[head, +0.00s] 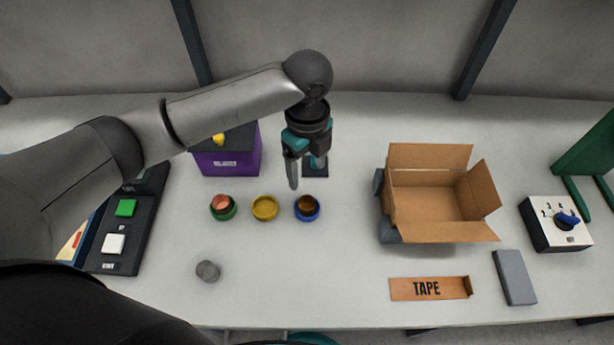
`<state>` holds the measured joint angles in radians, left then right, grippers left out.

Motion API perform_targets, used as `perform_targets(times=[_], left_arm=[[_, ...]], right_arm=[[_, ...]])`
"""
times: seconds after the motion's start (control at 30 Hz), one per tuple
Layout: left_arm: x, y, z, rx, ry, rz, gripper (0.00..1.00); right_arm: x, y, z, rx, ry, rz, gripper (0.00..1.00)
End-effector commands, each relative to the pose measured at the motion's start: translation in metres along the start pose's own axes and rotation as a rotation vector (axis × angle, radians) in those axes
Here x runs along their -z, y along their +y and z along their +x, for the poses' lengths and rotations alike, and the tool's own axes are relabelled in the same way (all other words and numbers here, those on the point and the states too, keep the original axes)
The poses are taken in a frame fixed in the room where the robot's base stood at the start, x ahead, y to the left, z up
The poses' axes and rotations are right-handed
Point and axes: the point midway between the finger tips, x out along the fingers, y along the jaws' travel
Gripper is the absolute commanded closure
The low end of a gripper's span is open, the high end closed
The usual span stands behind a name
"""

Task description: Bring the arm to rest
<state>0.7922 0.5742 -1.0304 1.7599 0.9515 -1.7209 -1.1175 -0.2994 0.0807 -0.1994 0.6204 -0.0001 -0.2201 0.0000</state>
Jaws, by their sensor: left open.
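My left arm comes in from the left and reaches over the table. My left gripper (304,172) points down above the back middle of the table, behind the blue ring-shaped holder (307,208). Its jaws are open, with no object visible between them. A copper-coloured piece (221,202) sits in the green holder (229,214). A yellow holder (265,208) stands in the middle. Something brown lies inside the blue holder. My right gripper is not in view.
An open cardboard box (430,228) stands right of centre, with a TAPE strip (428,288) and a grey block (514,277) in front. A dial box (556,224) is at right. A purple box (228,160), button panel (117,240) and grey cylinder (208,271) are at left. The front middle is clear.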

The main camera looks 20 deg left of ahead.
Motion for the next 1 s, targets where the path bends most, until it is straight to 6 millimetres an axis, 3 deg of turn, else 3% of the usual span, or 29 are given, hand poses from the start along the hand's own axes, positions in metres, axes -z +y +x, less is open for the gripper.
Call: perform_targets(times=[0.67, 0.77, 1.0], left_arm=[[0.0, 0.0, -0.008, -0.001, 0.0, 0.0, 0.23], [0.0, 0.0, -0.016, -0.001, 0.0, 0.0, 0.23], [0.0, 0.0, -0.065, -0.001, 0.0, 0.0, 0.23]], right_arm=[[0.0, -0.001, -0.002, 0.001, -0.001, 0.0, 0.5], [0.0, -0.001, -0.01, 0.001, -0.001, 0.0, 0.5], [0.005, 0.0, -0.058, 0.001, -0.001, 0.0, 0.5]])
